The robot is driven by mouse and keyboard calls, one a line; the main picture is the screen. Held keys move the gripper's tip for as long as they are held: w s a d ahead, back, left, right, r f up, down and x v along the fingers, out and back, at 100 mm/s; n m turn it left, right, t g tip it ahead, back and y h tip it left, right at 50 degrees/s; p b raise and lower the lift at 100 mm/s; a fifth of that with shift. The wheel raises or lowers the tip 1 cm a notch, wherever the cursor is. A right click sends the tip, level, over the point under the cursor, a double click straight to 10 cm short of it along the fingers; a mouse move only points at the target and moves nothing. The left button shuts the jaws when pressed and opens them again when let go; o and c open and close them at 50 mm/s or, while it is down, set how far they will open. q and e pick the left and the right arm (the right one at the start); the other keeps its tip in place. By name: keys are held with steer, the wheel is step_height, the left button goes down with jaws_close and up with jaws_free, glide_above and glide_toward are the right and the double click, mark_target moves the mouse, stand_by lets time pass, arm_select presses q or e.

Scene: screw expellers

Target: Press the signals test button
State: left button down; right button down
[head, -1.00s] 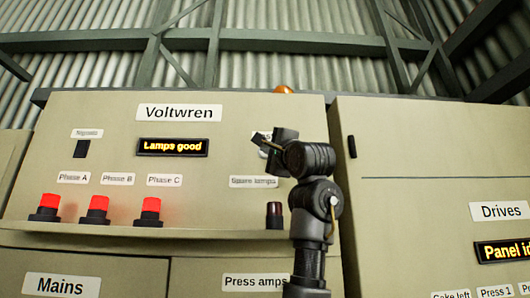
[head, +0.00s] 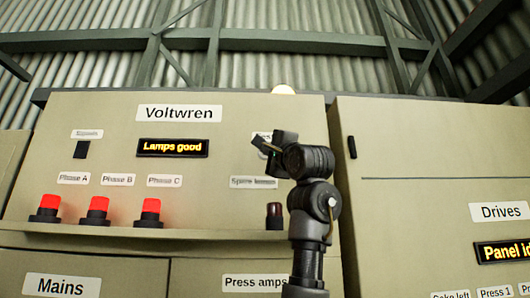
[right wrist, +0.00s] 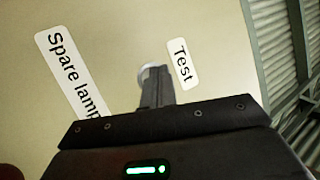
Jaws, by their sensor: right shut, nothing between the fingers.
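The Voltwren cabinet (head: 60,115) has a small label, partly hidden in the head view, that reads "Test" (right wrist: 183,63) in the right wrist view. Beside that label a pale round button (right wrist: 145,69) shows only its edge behind my fingertips. My right gripper (head: 260,143) is shut and empty, in front of the button. In the right wrist view its fingers (right wrist: 155,85) point at the button. I cannot tell whether they touch it. The display (head: 173,147) reads "Lamps good". My left gripper is not in view.
Red lit lamps (head: 97,206) stand on a ledge at the left, and a dark unlit lamp (head: 274,212) stands near my right arm. A dark switch (head: 81,150) is at upper left. The Drives cabinet (head: 400,140) stands at the right.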

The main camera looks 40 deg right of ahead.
steer(key=shift+s+f, duration=0.1)
steer(key=shift+s+a+b, duration=0.45)
steer(key=shift+s+b, duration=0.05)
stand_by(0.3)
steer(key=shift+s+a+b, duration=0.6)
steer(key=shift+s+a, duration=0.15)
steer(key=shift+s, duration=0.25)
steer(key=shift+s+a+b, duration=0.55)
steer(key=shift+s+a, duration=0.2)
steer(key=shift+s, duration=0.25)
